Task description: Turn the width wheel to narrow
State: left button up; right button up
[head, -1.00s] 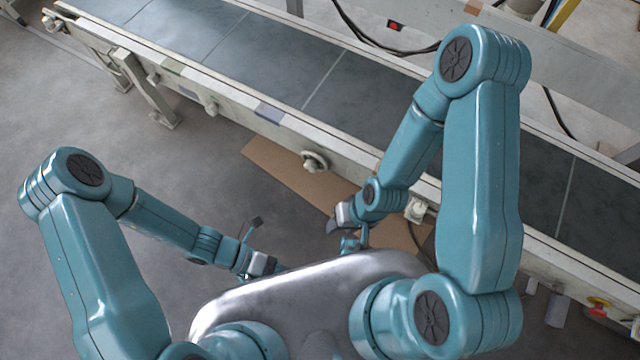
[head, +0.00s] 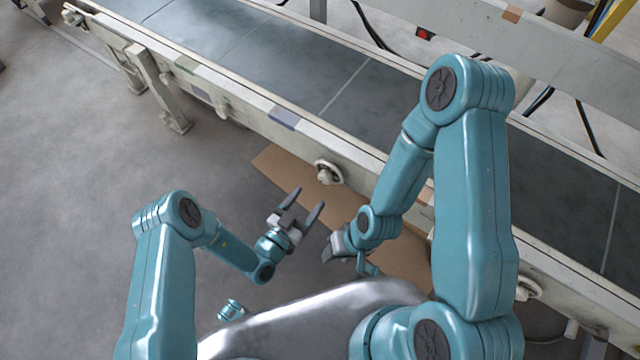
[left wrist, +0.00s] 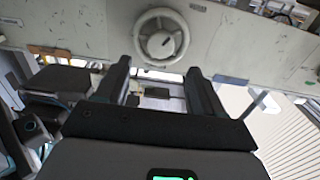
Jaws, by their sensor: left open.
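A small pale hand wheel (head: 328,172) is mounted on the near side rail of the conveyor, left of my right arm. It also shows in the left wrist view (left wrist: 161,38), face on, with a round hub and a dark mark on it. My left gripper (head: 304,200) is open and empty, a little below and left of this wheel, apart from it. In the left wrist view its two fingers (left wrist: 158,80) point toward the wheel, which lies beyond the tips. My right gripper (head: 335,250) is in front of the rail, partly hidden; its jaws are unclear.
The conveyor belt (head: 280,66) runs diagonally behind its side rail (head: 185,75). A second pale wheel (head: 527,288) is on the rail at lower right. Brown cardboard (head: 285,170) lies on the floor beneath the rail. Grey floor at left is clear.

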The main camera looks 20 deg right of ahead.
aim_at(323, 180)
pick_arm(q)
jog(key=b+x, duration=0.1)
jog(key=x, duration=0.6)
jog(key=shift+b, duration=0.3)
jog(key=c, duration=1)
